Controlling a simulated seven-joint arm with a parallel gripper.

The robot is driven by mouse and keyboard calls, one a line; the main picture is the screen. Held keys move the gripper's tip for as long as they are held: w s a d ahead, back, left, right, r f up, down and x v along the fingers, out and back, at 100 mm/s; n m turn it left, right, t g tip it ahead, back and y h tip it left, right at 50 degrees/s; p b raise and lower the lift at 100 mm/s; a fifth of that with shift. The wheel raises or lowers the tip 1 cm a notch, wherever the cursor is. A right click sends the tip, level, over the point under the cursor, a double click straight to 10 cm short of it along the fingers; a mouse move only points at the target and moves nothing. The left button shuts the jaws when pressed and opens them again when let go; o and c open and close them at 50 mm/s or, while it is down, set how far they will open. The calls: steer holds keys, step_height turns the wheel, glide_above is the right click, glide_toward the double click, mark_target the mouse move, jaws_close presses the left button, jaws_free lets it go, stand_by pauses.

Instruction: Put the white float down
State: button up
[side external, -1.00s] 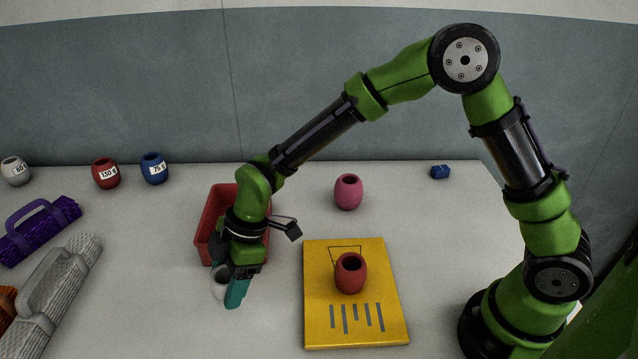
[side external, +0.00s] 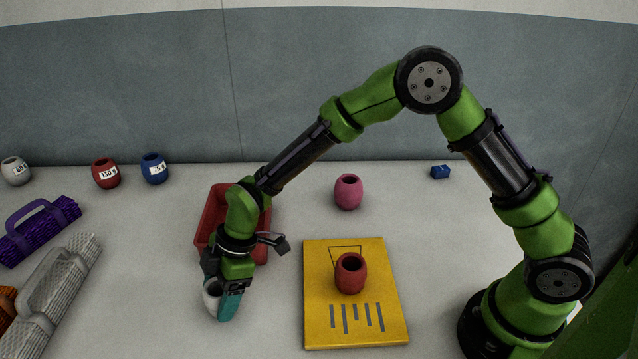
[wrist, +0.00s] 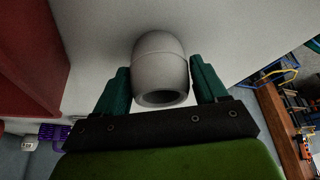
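My gripper (side external: 221,297) points down at the front of the red bin, with teal fingers. It is shut on a white float (wrist: 162,67), a rounded barrel with a dark open end, set between both fingers in the wrist view. In the side view the white float (side external: 211,299) is partly hidden by a finger. It is low over the grey table or touching it; I cannot tell which. Another pale float (side external: 15,171), with a label, stands at the far left back.
The red bin (side external: 207,223) is just behind my gripper. A yellow board (side external: 375,271) with a red float (side external: 350,274) lies to the right. A pink float (side external: 348,192) stands behind it. Rolled nets (side external: 52,290) lie at left. Table between nets and gripper is clear.

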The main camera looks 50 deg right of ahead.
steer(key=shift+o, duration=1.2)
steer(key=shift+r, duration=0.15)
steer(key=s+d+r+m+t+h, duration=0.15)
steer(key=s+d+r+m, duration=0.25)
steer(key=d+r, duration=0.5)
steer(key=s+d+r+m+t, duration=0.2)
steer(key=s+d+r+m, duration=0.15)
steer(key=d+r, duration=0.6)
steer(key=s+d+r+m+t+h, duration=0.1)
steer(key=s+d+r+m+t, duration=0.1)
steer(key=s+d+m, duration=0.6)
steer(key=s+r+m, duration=0.1)
steer(key=s+m, duration=0.2)
steer(key=m, duration=0.1)
steer(key=shift+r, duration=0.35)
